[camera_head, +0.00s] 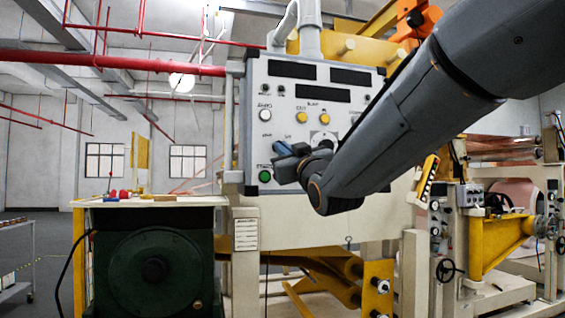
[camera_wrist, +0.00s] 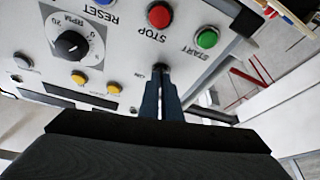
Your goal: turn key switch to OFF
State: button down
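The key switch (camera_wrist: 161,68) shows in the wrist view as a small dark round part on the light grey control panel, right at my fingertips. A small label sits just left of it, too blurred to read surely. My gripper (camera_wrist: 161,84) has its two dark blue fingers close together, with the tips at the switch and its key hidden between them. In the head view my gripper (camera_head: 279,151) reaches the panel's lower left part, and my arm and fingers hide the switch. Which way the key points cannot be told.
In the wrist view, a red STOP button (camera_wrist: 159,15), a green START button (camera_wrist: 207,38), a black RPM knob (camera_wrist: 72,45) and yellow buttons (camera_wrist: 113,87) surround the switch. In the head view, a table (camera_head: 160,201) stands left of the panel (camera_head: 252,112).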

jog(key=shift+d+r+n+g+y+b, duration=0.1)
jog(key=shift+n+g+y+b, duration=0.25)
jog(key=shift+n, duration=0.7)
jog(key=shift+d+n+g+y+b, duration=0.1)
jog(key=shift+n+g+y+b, duration=0.25)
jog(key=shift+n, duration=0.7)
jog(key=shift+a, duration=0.1)
jog(key=c, duration=2)
grip_release()
jog(key=b+v, duration=0.2)
jog(key=v, duration=0.5)
jog(key=shift+s, duration=0.3)
